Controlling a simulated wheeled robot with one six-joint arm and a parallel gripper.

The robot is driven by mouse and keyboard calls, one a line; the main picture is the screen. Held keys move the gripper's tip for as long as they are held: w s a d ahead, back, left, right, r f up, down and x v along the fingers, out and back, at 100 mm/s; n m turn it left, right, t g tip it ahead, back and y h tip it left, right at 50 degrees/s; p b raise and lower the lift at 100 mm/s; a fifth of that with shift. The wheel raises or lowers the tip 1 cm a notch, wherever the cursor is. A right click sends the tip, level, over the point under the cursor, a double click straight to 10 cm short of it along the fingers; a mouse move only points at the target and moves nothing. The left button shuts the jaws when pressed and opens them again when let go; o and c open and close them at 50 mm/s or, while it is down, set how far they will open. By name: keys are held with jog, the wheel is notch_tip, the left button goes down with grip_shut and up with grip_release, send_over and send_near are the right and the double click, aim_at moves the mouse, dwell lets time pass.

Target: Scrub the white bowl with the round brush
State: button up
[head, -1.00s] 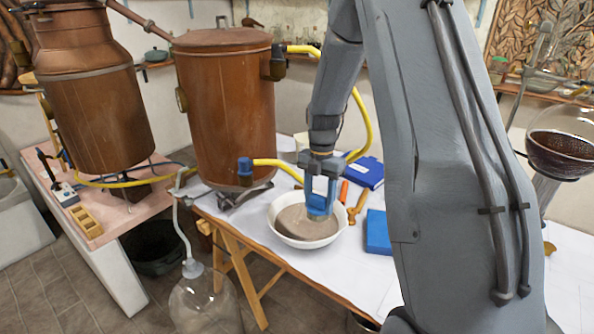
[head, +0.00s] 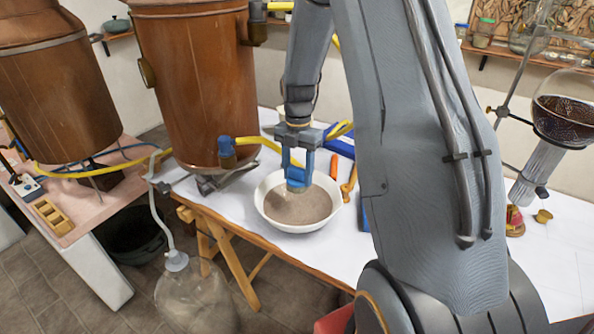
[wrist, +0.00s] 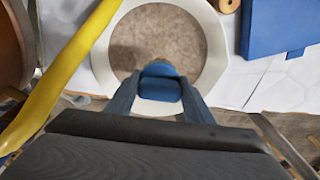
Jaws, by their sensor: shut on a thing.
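The white bowl (head: 277,222) stands on the white-covered table in the head view, with a brownish-grey layer over its inside. It also shows in the wrist view (wrist: 213,62). My gripper (head: 297,172) points down over the bowl. It is shut on a blue round thing (wrist: 160,84), probably the round brush, which also shows between the fingers in the head view (head: 299,178). The held thing is at the bowl's far inner side in the head view. I cannot tell whether it touches the bowl.
A copper vessel (head: 195,85) with a yellow hose (head: 262,142) stands left of the bowl. An orange-handled tool (head: 334,166) and a wooden tool (head: 349,184) lie to the right. A glass flask (head: 570,110) stands far right. A blue box (wrist: 272,25) lies nearby.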

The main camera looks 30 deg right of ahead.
jog(key=shift+f+b, duration=1.8)
jog(key=shift+f, duration=2.45)
jog(key=shift+f, duration=0.7)
